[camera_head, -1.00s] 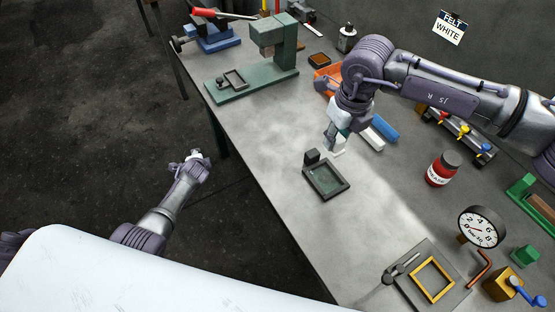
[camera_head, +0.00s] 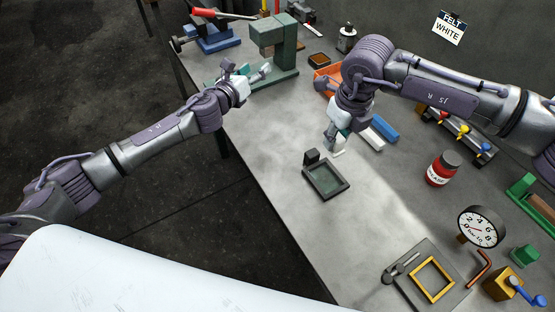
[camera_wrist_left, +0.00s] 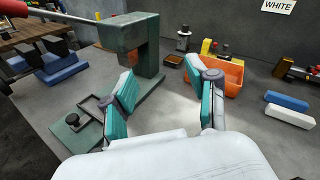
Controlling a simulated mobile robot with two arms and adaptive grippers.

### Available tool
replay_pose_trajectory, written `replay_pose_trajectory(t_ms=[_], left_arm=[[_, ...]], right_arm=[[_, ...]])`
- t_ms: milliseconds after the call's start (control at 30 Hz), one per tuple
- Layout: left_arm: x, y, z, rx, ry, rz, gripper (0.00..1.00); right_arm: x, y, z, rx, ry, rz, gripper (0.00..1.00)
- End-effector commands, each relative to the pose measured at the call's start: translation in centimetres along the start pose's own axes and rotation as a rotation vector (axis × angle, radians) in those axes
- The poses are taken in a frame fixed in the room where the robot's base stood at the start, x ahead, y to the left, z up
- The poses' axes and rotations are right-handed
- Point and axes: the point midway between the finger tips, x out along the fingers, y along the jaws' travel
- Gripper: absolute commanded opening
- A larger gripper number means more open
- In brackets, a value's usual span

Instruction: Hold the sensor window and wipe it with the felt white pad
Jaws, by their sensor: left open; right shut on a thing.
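The sensor window appears to be the dark-framed pane (camera_head: 327,181) with a small block at its far left corner, lying on the table. My right gripper (camera_head: 334,143) is just beyond it, shut on a small pale piece (camera_head: 339,153), probably the white felt pad; the fingers hide part of it. My left gripper (camera_head: 248,72) is open and empty, over the table's left side in front of the green press (camera_head: 273,38). In the left wrist view its fingers (camera_wrist_left: 165,88) are spread, with the press (camera_wrist_left: 135,38) beyond them.
A white bar (camera_head: 371,139) and a blue bar (camera_head: 385,128) lie right of my right gripper, near an orange bin (camera_head: 322,75). A red jar (camera_head: 442,169), a dial gauge (camera_head: 481,227) and a yellow frame (camera_head: 420,290) stand further right. The table between press and window is clear.

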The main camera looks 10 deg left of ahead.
Motion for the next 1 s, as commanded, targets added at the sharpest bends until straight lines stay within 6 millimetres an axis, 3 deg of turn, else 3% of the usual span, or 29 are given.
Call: replay_pose_trajectory(t_ms=[100, 200, 400, 533, 733, 1000], left_arm=[[-3.3, -4.5, -4.7, 0.164, 0.106, -0.145, 0.58], [-6.5, -7.3, -8.5, 0.266, 0.187, -0.253, 0.58], [-12.5, -10.6, -13.9, 0.388, 0.301, -0.412, 0.58], [-14.8, -11.5, -15.6, 0.421, 0.339, -0.466, 0.58], [-15.0, -12.2, -16.7, 0.432, 0.355, -0.489, 0.58], [-11.1, -14.0, -18.7, 0.43, 0.353, -0.488, 0.58]], right_arm=[[0.0, 0.0, 0.0, 0.0, 0.0, 0.0, 0.0], [0.0, 0.0, 0.0, 0.0, 0.0, 0.0, 0.0], [0.0, 0.0, 0.0, 0.0, 0.0, 0.0, 0.0], [0.0, 0.0, 0.0, 0.0, 0.0, 0.0, 0.0], [0.0, 0.0, 0.0, 0.0, 0.0, 0.0, 0.0], [0.0, 0.0, 0.0, 0.0, 0.0, 0.0, 0.0]])
